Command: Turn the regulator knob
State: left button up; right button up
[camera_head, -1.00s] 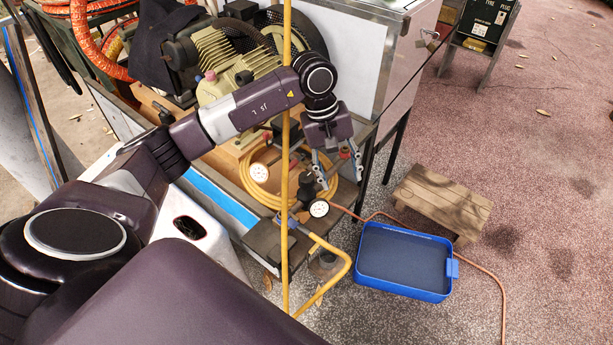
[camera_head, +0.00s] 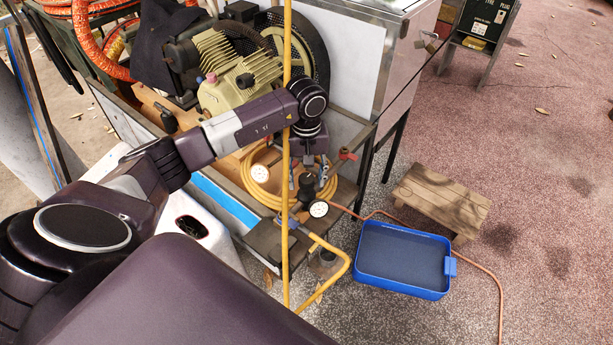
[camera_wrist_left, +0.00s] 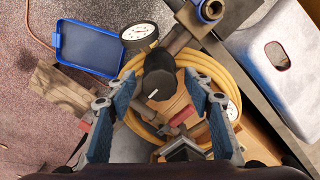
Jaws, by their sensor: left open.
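The black regulator knob (camera_wrist_left: 159,80) stands on its metal fitting in the middle of the wrist view. It also shows in the head view (camera_head: 307,184), partly hidden by the gripper. A round pressure gauge (camera_wrist_left: 139,35) sits next to it; the head view shows this gauge (camera_head: 319,208) too. My left gripper (camera_head: 309,177) points down at the knob. In the wrist view its two blue-grey fingers (camera_wrist_left: 160,88) are open, one on each side of the knob, with visible gaps. My right gripper is in neither view.
A yellow pipe (camera_head: 286,130) rises in front of my left arm. A coiled yellow hose (camera_head: 255,190) and a second gauge (camera_head: 260,173) lie behind the knob. A blue tray (camera_head: 403,262) and a wooden step (camera_head: 443,200) stand on open ground at right.

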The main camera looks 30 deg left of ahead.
pick_arm(q)
jog(key=shift+c, duration=0.2)
jog(key=c, duration=1.1)
jog(key=shift+n, duration=0.3)
